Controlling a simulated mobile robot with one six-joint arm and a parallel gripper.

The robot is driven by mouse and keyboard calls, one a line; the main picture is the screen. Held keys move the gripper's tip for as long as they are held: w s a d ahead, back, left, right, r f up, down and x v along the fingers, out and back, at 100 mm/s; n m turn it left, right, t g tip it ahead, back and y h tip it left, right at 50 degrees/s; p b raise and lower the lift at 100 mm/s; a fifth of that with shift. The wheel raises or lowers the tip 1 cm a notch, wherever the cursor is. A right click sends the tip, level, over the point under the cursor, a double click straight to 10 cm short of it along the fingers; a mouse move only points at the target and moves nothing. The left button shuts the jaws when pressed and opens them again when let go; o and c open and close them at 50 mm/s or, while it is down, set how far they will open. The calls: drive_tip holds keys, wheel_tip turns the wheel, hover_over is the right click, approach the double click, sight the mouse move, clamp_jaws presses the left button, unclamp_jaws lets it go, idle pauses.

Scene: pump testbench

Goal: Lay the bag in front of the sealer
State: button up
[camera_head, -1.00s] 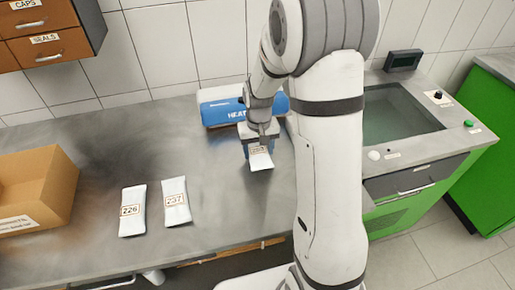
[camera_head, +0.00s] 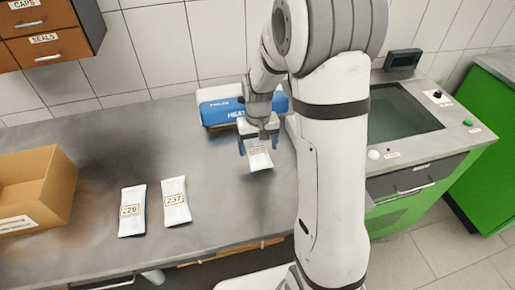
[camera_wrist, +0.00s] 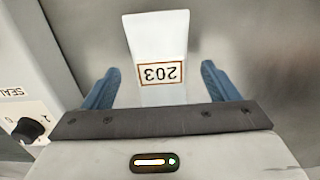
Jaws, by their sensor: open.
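A white bag (camera_head: 260,158) with an orange-framed label lies on the bench in front of the blue heat sealer (camera_head: 222,110). In the wrist view the bag (camera_wrist: 158,45) shows the label 203, upside down. My gripper (camera_head: 257,148) is just over the bag's sealer-side end. Its blue fingers stand apart on both sides of the bag, with a gap to each edge in the wrist view (camera_wrist: 160,85). My arm hides part of the sealer. A knob and part of a "SEAL" marking show at the left of the wrist view.
Two more white bags, marked 226 (camera_head: 132,211) and 237 (camera_head: 176,202), lie on the bench to the left. A cardboard box (camera_head: 45,190) stands at the far left. A green machine with a glass top (camera_head: 400,115) is on the right. The bench between bags and sealer is clear.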

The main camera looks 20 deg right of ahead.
sight(258, 153)
wheel_tip(258, 153, up, 10)
drive_tip(key=s+r+t, duration=0.1)
drive_tip(key=s+r, duration=0.1)
drive_tip(key=s, duration=0.8)
drive_tip(key=s+r+t, duration=0.1)
drive_tip(key=s+r, duration=0.1)
drive_tip(key=s, duration=0.8)
drive_tip(key=shift+r+t, duration=0.35)
drive_tip(key=shift+t, duration=0.05)
